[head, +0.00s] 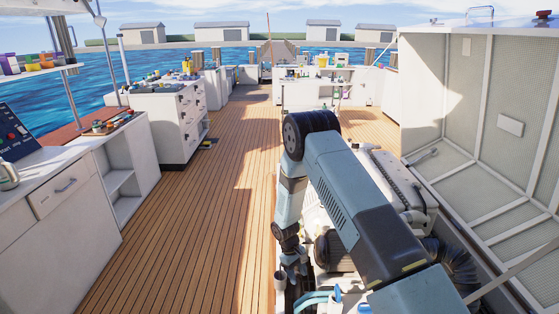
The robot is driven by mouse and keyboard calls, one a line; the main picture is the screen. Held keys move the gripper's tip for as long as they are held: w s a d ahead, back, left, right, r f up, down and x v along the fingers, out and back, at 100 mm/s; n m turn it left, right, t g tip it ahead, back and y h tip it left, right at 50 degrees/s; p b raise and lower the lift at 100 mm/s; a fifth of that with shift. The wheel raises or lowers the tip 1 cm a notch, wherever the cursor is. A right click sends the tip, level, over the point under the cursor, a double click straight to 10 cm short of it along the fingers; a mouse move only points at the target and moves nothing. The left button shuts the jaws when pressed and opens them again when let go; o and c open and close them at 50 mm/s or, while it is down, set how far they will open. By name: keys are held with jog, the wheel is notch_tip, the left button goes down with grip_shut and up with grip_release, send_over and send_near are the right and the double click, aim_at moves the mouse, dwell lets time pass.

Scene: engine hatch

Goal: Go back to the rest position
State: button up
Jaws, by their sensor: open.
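My blue-grey arm reaches forward from the bottom right of the head view and bends down at a dark elbow joint. My gripper (292,288) hangs low near the bottom edge, at the left side of the engine (398,190). It is open, and I see nothing held in it. Its fingertips are small and partly hidden among dark and pale parts. My forearm hides much of the engine bay.
The raised engine hatch (510,125) stands along the right side. A white counter (70,205) with a drawer runs along the left. A white cabinet (170,120) stands further back. More counters (315,92) stand at the far end.

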jog(key=w+d+r+m+t+y, duration=0.1)
jog(key=d+r, duration=0.1)
jog(key=r, duration=0.9)
jog(key=w+d+r+m+t, duration=0.1)
jog(key=w+d+r, duration=0.1)
jog(key=r, duration=1)
jog(key=s+d+r+m+t, duration=0.1)
jog(key=s+d+r, duration=0.15)
jog(key=r, duration=0.65)
jog(key=s+d+r+m+t, duration=0.1)
jog(key=s+d+r, duration=0.15)
jog(key=r, duration=0.65)
jog(key=s+d+r+m+t, duration=0.1)
jog(key=s+d+r, duration=0.1)
jog(key=s+r, duration=0.4)
jog(key=s+d+r+m+t+y, duration=0.1)
jog(key=s+d+r+m, duration=0.1)
jog(key=s+r, duration=0.5)
jog(key=s+d+r+m+t, duration=0.1)
jog(key=s+r, duration=0.5)
jog(key=s, duration=1)
jog(key=shift+d+r+t+y, duration=0.2)
jog(key=shift+d+t+y, duration=0.3)
jog(key=shift+d, duration=0.6)
jog(key=shift+s, duration=0.1)
jog(key=shift+c, duration=0.6)
